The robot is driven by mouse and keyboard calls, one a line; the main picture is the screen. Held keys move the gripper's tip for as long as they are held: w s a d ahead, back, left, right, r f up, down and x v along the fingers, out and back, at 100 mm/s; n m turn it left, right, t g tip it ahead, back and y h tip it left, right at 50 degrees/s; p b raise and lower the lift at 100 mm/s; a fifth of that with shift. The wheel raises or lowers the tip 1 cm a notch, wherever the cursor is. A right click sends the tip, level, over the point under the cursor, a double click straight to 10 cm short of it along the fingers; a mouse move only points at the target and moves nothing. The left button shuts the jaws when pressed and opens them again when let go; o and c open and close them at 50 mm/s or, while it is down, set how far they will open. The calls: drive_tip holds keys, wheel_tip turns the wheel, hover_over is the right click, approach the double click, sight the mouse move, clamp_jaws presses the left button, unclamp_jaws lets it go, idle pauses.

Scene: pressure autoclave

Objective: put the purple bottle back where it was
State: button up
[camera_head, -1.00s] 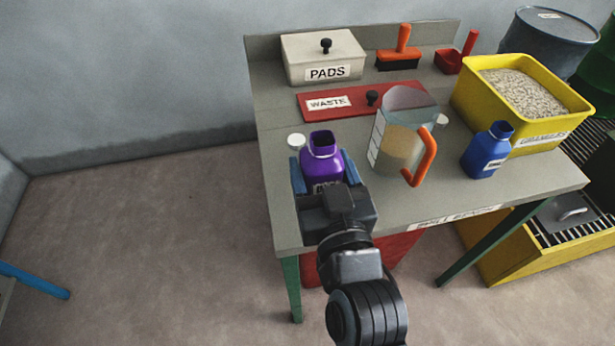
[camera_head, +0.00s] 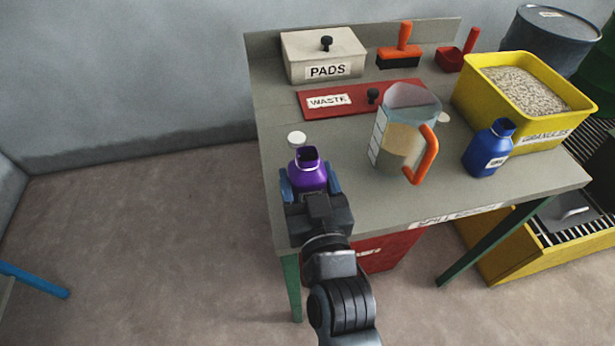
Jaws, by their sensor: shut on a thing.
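The purple bottle (camera_head: 308,172) has an open neck and stands upright near the left front part of the grey table (camera_head: 350,213). My gripper (camera_head: 310,184) is shut on the purple bottle, with a blue finger on each side of it. The gripper hides the bottle's lower part, so I cannot tell whether its base touches the table. A white cap (camera_head: 297,138) lies just behind the bottle.
A clear jug (camera_head: 400,140) with an orange handle stands right of the bottle. A blue bottle (camera_head: 489,148) and a yellow granules bin (camera_head: 470,100) are further right. Behind are the red waste lid (camera_head: 340,101) and the pads box (camera_head: 325,55).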

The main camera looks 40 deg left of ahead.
drive_tip(key=o, duration=1.3)
drive_tip(key=shift+c, duration=0.2)
drive_tip(key=shift+r+p, duration=0.15)
drive_tip(key=shift+p, duration=0.2)
drive_tip(key=b+v, duration=0.1)
drive_tip(key=v, duration=1.1)
